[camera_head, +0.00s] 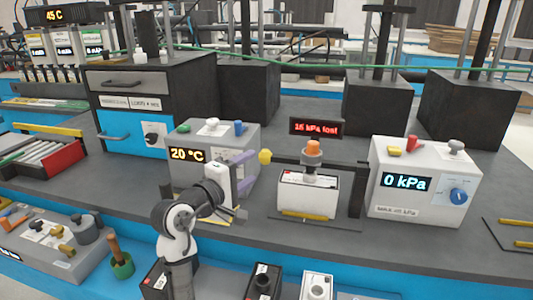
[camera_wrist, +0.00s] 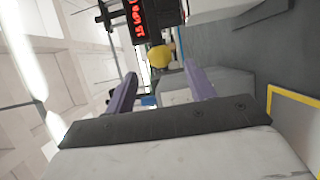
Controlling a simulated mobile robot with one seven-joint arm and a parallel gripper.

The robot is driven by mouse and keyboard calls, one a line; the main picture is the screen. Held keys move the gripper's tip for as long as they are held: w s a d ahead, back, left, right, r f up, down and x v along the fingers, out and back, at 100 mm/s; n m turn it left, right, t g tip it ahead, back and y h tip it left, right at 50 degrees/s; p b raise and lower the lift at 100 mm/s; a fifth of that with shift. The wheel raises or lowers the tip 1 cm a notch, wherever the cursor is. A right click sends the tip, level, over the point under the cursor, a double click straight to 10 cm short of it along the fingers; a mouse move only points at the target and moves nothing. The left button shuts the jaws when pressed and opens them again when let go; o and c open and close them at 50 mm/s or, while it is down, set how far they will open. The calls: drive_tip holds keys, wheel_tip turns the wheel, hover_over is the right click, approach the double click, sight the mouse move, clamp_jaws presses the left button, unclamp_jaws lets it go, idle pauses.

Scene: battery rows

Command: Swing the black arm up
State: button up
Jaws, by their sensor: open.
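The black arm (camera_head: 290,162) is a thin, roughly level bar, running from a black post (camera_head: 357,190) on the right towards a yellow ball knob (camera_head: 264,156) at its left end. It passes behind the orange-topped piece on a white box (camera_head: 308,194). My gripper (camera_head: 252,170) is open and empty, left of the yellow knob, with lilac fingers pointing towards it. In the wrist view the yellow knob (camera_wrist: 160,56) lies between the lines of the two fingers, at or just beyond their tips. No contact is visible. The bar is mostly hidden behind the knob there.
A red-lettered display (camera_head: 317,127) stands behind the bar. A grey box reading 20 °C (camera_head: 188,154) is close behind my gripper. A box reading 0 kPa (camera_head: 405,184) stands right of the post. Bench top (camera_head: 420,238) is clear in front of that box.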

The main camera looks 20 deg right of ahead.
drive_tip(key=p+x, duration=0.1)
drive_tip(key=x, duration=0.8)
drive_tip(key=shift+d, duration=0.25)
drive_tip(key=shift+w, duration=0.15)
drive_tip(key=shift+c, duration=0.3)
drive_tip(key=shift+r, duration=0.1)
clamp_jaws()
